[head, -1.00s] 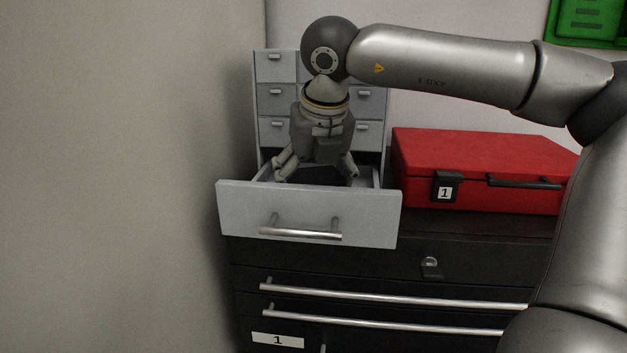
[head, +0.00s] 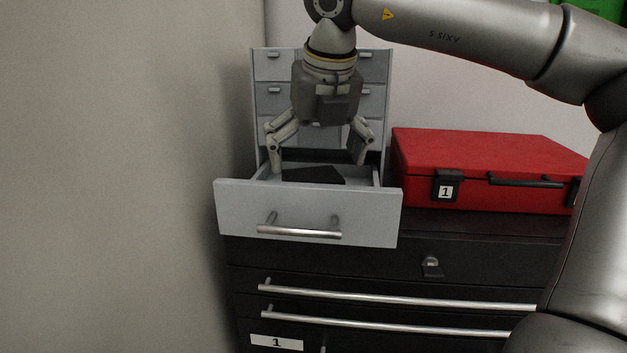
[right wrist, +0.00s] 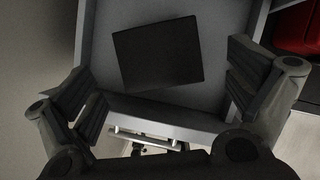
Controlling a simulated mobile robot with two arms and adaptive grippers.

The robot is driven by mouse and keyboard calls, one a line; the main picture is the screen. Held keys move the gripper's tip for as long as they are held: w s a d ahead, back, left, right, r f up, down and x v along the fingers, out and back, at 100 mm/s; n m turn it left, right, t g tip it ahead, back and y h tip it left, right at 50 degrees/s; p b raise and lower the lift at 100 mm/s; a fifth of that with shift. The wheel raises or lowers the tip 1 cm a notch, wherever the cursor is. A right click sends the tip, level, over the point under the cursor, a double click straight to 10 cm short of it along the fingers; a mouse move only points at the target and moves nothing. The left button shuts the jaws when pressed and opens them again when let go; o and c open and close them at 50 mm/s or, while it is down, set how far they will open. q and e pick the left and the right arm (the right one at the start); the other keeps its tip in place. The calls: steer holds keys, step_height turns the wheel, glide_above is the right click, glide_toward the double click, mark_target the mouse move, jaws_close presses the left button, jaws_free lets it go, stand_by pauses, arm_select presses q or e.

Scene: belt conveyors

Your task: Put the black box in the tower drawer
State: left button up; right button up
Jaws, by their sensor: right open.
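The black box (head: 314,175) lies inside the open bottom drawer (head: 308,212) of the grey drawer tower (head: 271,100). In the right wrist view the black box (right wrist: 158,54) rests flat on the drawer floor, turned a little, apart from the fingers. My right gripper (head: 318,164) is open and empty above the drawer, its fingers spread to either side of the box. In the right wrist view the gripper (right wrist: 165,95) shows one finger at each side. The drawer front hides the box's lower part in the head view. My left gripper is not in view.
A red case (head: 490,165) with a number 1 tag stands right of the tower. Both stand on a black tool cabinet (head: 380,270) with long metal handles. A wall (head: 110,180) fills the left side, close to the tower.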

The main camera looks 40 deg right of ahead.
steer(key=v, duration=0.6)
steer(key=shift+r+b, duration=0.3)
